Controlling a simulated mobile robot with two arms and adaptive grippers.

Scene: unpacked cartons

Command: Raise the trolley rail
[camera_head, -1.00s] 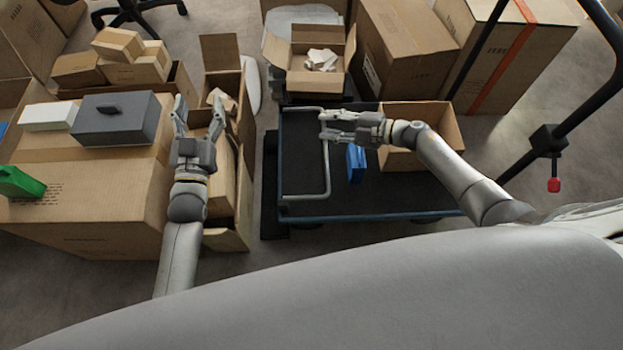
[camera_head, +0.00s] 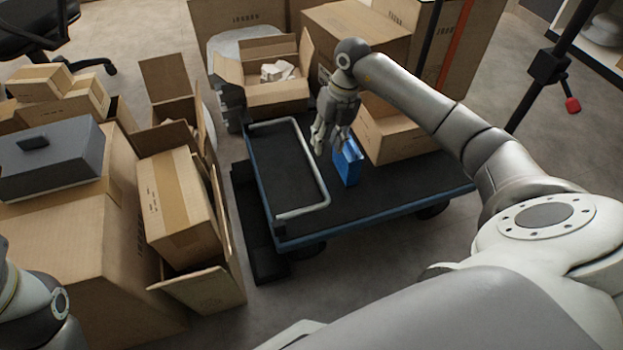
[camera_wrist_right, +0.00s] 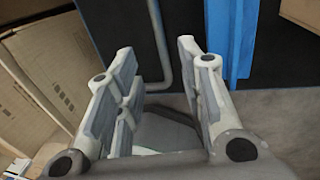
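The trolley rail (camera_head: 313,165) is a thin grey U-shaped bar. It lies low over the left part of the dark trolley deck (camera_head: 285,170), and it also shows in the right wrist view (camera_wrist_right: 160,45). My right gripper (camera_head: 327,148) points down just right of the rail's long bar, close to a blue box (camera_head: 349,163). Its fingers (camera_wrist_right: 160,80) are apart, with nothing held between them. In the wrist view the rail appears beyond the gap, so contact cannot be told. My left gripper is out of view; only part of my left arm shows at lower left.
A carton with crumpled paper (camera_head: 280,85) is behind the trolley. Open cartons (camera_head: 180,205) crowd the left side. Floor in front is clear.

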